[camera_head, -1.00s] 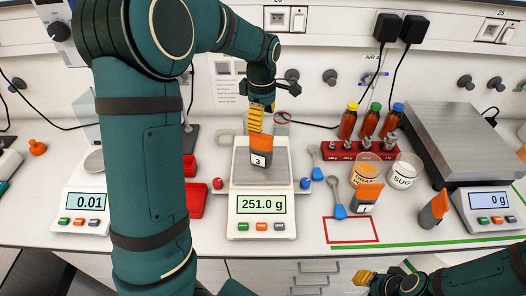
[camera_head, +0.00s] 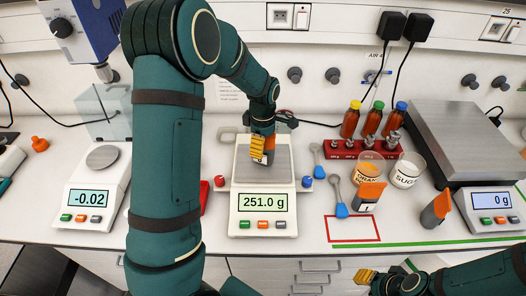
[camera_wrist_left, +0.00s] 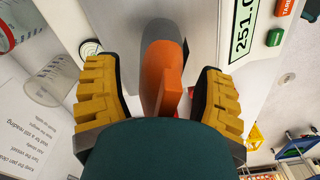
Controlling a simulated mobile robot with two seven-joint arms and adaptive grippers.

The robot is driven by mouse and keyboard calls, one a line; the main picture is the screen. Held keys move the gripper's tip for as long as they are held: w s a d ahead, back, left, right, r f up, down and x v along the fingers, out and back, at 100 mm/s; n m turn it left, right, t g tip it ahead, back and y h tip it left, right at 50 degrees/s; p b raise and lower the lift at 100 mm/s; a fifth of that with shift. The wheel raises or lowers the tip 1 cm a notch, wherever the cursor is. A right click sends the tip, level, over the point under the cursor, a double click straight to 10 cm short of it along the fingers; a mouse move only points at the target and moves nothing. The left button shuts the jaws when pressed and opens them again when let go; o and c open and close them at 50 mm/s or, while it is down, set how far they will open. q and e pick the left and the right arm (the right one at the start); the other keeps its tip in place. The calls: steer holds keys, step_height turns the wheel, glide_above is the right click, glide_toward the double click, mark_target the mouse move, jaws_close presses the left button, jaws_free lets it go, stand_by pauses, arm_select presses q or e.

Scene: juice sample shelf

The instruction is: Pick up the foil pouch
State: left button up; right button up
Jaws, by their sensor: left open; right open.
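The pouch I take as the foil pouch is grey with an orange top and a label, and stands on the middle scale's pan (camera_head: 281,176). My left gripper (camera_head: 262,149) is at this pouch (camera_head: 269,157) and partly hides it. In the left wrist view the orange top (camera_wrist_left: 162,75) lies between the two spread yellow fingers of the left gripper (camera_wrist_left: 160,100), with gaps on both sides. Two similar pouches stand to the right, one labelled 1 (camera_head: 365,198) and one further right (camera_head: 436,210). My right gripper (camera_head: 366,277) is low at the front edge, open and empty.
The middle scale (camera_head: 262,215) reads 251.0 g. Red (camera_head: 220,181) and blue (camera_head: 307,181) knobs flank it. Right of it are spoons (camera_head: 335,195), a red bottle rack (camera_head: 345,152), two jars (camera_head: 407,170) and a large scale (camera_head: 490,200). The red outlined rectangle (camera_head: 352,241) is empty.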

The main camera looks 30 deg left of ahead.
arm_select(q)
jaws_close()
stand_by(0.4)
